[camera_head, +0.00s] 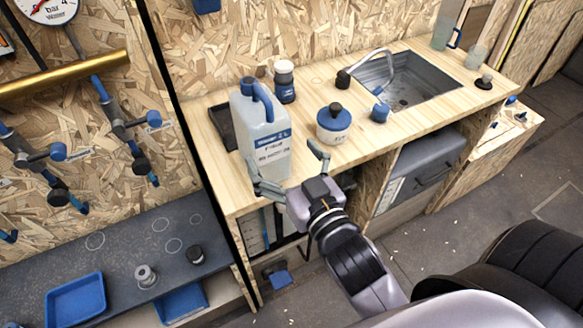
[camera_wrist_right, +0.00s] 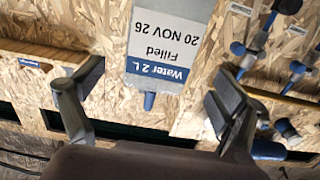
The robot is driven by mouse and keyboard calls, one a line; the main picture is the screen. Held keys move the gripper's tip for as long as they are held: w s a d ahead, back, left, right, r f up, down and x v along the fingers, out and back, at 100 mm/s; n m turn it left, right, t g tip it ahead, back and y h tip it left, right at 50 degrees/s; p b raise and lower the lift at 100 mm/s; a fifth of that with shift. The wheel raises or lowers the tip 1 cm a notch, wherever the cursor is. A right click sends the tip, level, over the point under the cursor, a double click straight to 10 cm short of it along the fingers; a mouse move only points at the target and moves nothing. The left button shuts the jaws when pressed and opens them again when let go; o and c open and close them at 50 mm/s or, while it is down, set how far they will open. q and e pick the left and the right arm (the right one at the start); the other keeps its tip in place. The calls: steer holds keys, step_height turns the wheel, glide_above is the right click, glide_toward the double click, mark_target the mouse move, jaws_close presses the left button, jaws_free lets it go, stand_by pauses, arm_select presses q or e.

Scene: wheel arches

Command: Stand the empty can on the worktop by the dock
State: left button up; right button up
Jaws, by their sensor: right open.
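The can is a pale translucent jug (camera_head: 258,115) with a blue handle. It stands upright at the worktop's (camera_head: 350,158) left end, near the front edge. Its label (camera_wrist_right: 160,50), upside down in the right wrist view, reads "Water 2 L", "Filled" and "20 NOV 26". My right gripper (camera_head: 284,158) is open at the can's front, one finger by its lower left and the other to its right, apart from it. The right wrist view shows the can between the spread fingers (camera_wrist_right: 155,82). My left gripper is not in view. Whether the can is empty I cannot tell.
A dark flat tray (camera_head: 221,126) lies behind the can, partly hidden. A lower dark shelf (camera_head: 120,255) at left holds a blue tray (camera_head: 75,298).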

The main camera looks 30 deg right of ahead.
steer(key=shift+s+r+p, duration=0.15)
steer(key=shift+s+p, duration=0.4)
steer(key=shift+s, duration=0.15)
steer(key=shift+s+p, duration=0.45)
steer(key=shift+s, duration=0.5)
steer(key=a+f+n+g+y, duration=0.1)
steer(key=a+f+g, duration=0.1)
steer(key=f, duration=0.9)
steer(key=a+f+g, duration=0.1)
steer(key=f+g, duration=0.2)
steer(key=f, duration=0.8)
steer(key=s+f+n+g, duration=0.1)
steer(key=s+f+g, duration=0.15)
steer(key=f, duration=0.85)
steer(key=s+f+g, duration=0.2)
steer(key=s+f, duration=0.2)
steer(key=f, duration=0.8)
steer(key=s+d+f+g, duration=0.3)
steer(key=s+d+f, duration=0.2)
steer(key=s+f, duration=0.4)
steer(key=s+d+f+g+h, duration=0.1)
steer(key=s+d+f+g, duration=0.3)
steer(key=s+f, duration=0.5)
steer(key=s, duration=0.6)
steer(key=shift+s+d+f+h, duration=0.3)
steer(key=shift+s+d+f, duration=0.05)
steer(key=shift+f, duration=0.05)
steer(key=shift+g, duration=0.25)
